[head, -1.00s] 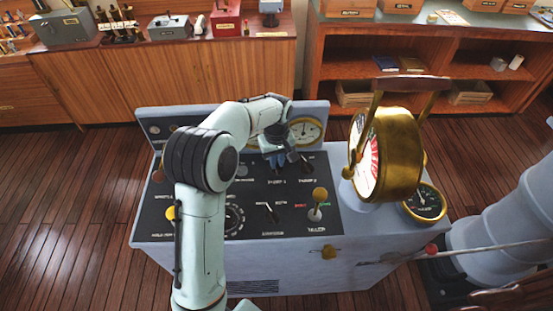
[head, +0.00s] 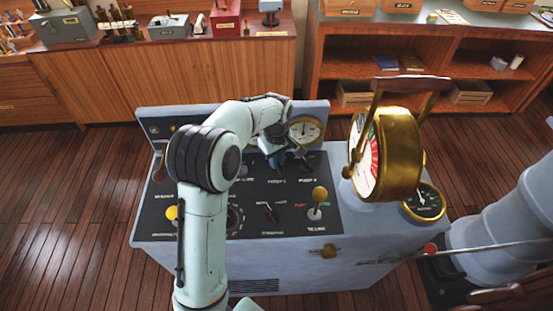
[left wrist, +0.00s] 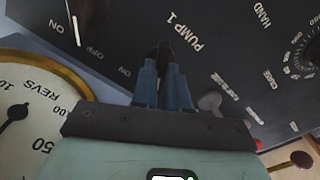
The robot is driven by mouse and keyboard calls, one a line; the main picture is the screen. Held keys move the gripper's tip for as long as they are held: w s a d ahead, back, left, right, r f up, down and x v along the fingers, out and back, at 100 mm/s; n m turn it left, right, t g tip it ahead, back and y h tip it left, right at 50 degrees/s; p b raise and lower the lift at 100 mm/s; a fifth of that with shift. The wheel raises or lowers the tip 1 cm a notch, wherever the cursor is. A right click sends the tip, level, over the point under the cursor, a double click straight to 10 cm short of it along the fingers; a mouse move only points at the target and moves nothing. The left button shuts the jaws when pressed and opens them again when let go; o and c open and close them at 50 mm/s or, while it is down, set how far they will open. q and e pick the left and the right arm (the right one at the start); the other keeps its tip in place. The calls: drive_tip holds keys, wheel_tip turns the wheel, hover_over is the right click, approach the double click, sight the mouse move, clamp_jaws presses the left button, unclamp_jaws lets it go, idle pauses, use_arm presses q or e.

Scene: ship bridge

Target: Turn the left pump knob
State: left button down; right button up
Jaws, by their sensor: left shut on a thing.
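The console panel (head: 255,216) is dark, with white labels. In the left wrist view, the left pump knob (left wrist: 161,46) is a small dark shape beside the label "PUMP 1", mostly hidden between my blue fingertips. My left gripper (head: 278,163) is shut on it at the back of the panel; the fingers also show in the left wrist view (left wrist: 163,58). In the head view the arm and hand hide the knob, and I cannot read its angle. Another dark knob with a pale line (left wrist: 76,30) sits by ON and OFF marks. My right gripper is out of view.
A round gauge (head: 305,130) stands just behind the hand. The brass telegraph (head: 400,155) rises to its right. A yellow-knobbed lever (head: 319,196) and a black switch (head: 270,212) are in front. Wooden cabinets (head: 190,80) stand behind, beyond open floor.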

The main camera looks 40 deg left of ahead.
use_arm(q)
drive_tip(key=c, duration=1.1)
unclamp_jaws()
drive_tip(key=shift+c, duration=0.2)
wheel_tip(320, 180, up, 14)
drive_tip(key=p, duration=0.1)
drive_tip(key=shift+f, duration=0.25)
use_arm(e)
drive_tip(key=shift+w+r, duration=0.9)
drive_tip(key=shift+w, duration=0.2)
